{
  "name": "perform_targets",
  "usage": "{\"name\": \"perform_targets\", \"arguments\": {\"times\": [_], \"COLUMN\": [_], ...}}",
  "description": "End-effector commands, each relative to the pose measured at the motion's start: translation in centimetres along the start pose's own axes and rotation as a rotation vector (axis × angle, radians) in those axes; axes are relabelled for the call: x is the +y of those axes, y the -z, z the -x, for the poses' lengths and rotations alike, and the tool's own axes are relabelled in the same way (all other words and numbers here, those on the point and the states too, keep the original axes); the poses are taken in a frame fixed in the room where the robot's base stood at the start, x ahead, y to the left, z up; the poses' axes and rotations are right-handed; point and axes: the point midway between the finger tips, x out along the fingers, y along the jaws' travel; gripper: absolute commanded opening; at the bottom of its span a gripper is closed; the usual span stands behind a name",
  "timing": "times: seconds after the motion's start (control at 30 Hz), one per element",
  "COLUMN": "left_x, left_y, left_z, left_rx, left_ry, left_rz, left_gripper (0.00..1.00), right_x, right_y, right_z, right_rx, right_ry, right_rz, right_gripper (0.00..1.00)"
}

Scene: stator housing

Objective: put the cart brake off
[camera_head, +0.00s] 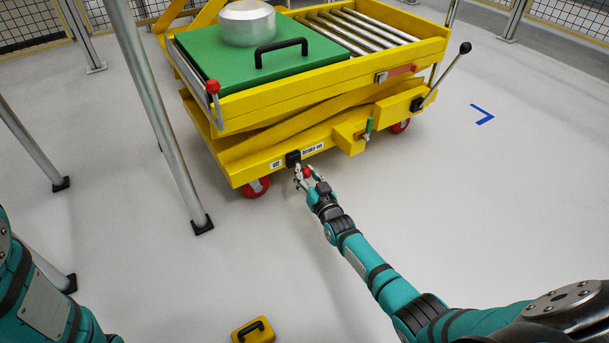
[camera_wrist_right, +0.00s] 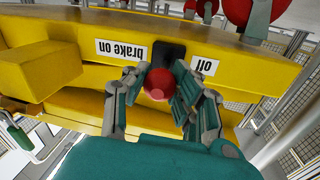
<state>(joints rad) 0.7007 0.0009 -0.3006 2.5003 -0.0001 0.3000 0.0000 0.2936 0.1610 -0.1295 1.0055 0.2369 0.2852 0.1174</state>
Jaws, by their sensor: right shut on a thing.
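The yellow cart (camera_head: 270,155) stands at the upper middle of the head view. On its lower front beam is a black brake mount (camera_head: 293,158), between an "off" label (camera_head: 275,164) on the left and a "brake on" label (camera_head: 313,149) on the right. The brake lever's red knob (camera_head: 307,172) is between the fingers of my right gripper (camera_head: 306,178), which is shut on it. In the right wrist view the scene is upside down, and the red knob (camera_wrist_right: 157,84) sits slightly toward the "brake on" label (camera_wrist_right: 122,49). My left gripper is out of view.
A green plate (camera_head: 215,62) with a metal housing (camera_head: 247,22) and rollers (camera_head: 360,30) lie on the cart. Grey posts (camera_head: 160,110) stand to the left. A small yellow case (camera_head: 253,331) is on the floor. Floor to the right is clear.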

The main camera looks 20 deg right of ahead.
Motion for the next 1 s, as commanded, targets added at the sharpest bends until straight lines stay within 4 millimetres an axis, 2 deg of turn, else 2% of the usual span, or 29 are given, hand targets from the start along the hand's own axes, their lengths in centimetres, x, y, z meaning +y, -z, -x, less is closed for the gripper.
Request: {"name": "perform_targets", "arguments": {"times": [0.17, 0.2, 0.4, 0.73, 0.87, 1.0], "left_x": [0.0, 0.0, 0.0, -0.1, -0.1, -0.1], "left_y": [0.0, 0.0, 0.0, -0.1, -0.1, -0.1], "left_z": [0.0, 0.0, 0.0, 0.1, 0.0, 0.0], "left_rx": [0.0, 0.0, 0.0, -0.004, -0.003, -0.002], "left_ry": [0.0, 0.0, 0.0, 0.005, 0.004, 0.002], "left_rz": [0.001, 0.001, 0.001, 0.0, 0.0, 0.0], "left_gripper": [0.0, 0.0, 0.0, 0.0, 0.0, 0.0], "right_x": [0.1, 0.1, 0.0, -0.2, -0.5, -0.8], "right_y": [-0.3, -0.3, -0.2, 0.4, 2.1, 4.9], "right_z": [0.2, 0.2, 0.1, 0.0, 0.1, 0.1], "right_rx": [-0.004, -0.004, -0.003, 0.0, 0.002, 0.003], "right_ry": [-0.001, -0.001, 0.001, 0.002, 0.002, 0.002], "right_rz": [0.0, 0.0, -0.001, -0.002, -0.003, -0.002], "right_gripper": [0.0, 0.29, 0.53, 0.53, 0.53, 0.53]}}
